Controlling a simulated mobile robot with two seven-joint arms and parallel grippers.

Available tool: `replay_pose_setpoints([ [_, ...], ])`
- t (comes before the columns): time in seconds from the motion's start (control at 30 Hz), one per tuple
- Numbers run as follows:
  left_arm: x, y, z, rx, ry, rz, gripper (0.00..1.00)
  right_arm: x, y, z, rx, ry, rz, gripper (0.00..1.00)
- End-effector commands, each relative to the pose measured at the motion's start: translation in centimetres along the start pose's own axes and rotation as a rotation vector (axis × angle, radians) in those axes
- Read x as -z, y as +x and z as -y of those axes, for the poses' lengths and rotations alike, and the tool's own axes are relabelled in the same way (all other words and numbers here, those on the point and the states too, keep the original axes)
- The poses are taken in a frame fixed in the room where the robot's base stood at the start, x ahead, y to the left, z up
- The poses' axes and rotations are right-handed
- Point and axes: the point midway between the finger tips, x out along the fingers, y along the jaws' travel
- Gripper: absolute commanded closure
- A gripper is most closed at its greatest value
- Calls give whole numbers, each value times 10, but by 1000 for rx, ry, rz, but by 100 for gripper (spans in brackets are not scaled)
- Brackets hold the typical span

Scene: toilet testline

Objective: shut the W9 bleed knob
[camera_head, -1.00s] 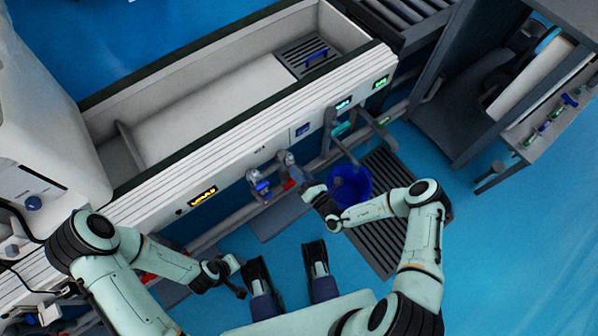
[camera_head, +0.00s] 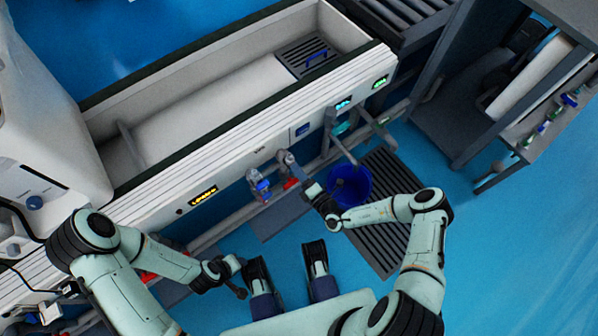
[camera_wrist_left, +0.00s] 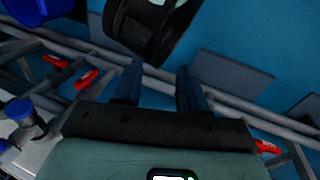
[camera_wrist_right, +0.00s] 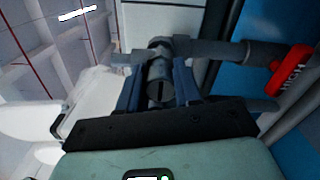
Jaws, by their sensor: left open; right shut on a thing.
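A grey bleed knob (camera_wrist_right: 160,92) with a dark slot in its end face sits on a grey pipe fitting in the right wrist view. My right gripper (camera_wrist_right: 158,86) has its two blue fingers on either side of the knob, shut on it. In the head view my right gripper (camera_head: 302,184) reaches up to the grey fitting (camera_head: 287,160) on the front of the test line. I cannot read a W9 label. My left gripper (camera_head: 240,292) is open and empty, low and away from the line; its spread fingers show in the left wrist view (camera_wrist_left: 158,85).
A red valve handle (camera_wrist_right: 291,69) is close to the right of the knob. A blue-capped valve (camera_head: 260,185) is left of the fitting. A blue bucket (camera_head: 350,186) stands beside my right forearm on a dark floor grate (camera_head: 390,235). Pipes run along the line's front.

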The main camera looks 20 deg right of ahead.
Motion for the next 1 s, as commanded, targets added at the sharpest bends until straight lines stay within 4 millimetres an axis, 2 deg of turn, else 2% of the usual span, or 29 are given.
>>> replay_pose_setpoints([
  [0.33, 0, 0, 0, 0, 0, 0, 57, -4, 1, -2, -5, -1, 9, 96],
  [0.37, 0, 0, 0, 0, 0, 0, 57, -4, 1, -1, -5, -1, 9, 56],
  [0.4, 0, 0, 0, 0, 0, -1, 57, -4, 1, -1, -4, -1, 8, 43],
  [0.43, 0, 0, 0, 0, 0, -1, 57, -3, 1, -1, -4, -1, 8, 41],
  [0.77, 0, -1, 0, 0, 0, 1, 57, -1, -3, 0, 0, 0, 3, 41],
  [0.87, -4, -4, -1, -1, 1, 11, 57, -2, -13, 0, 2, 0, 3, 41],
  [1.0, -13, -11, -4, -2, 3, 37, 57, -2, -40, 0, 4, 1, 4, 41],
])
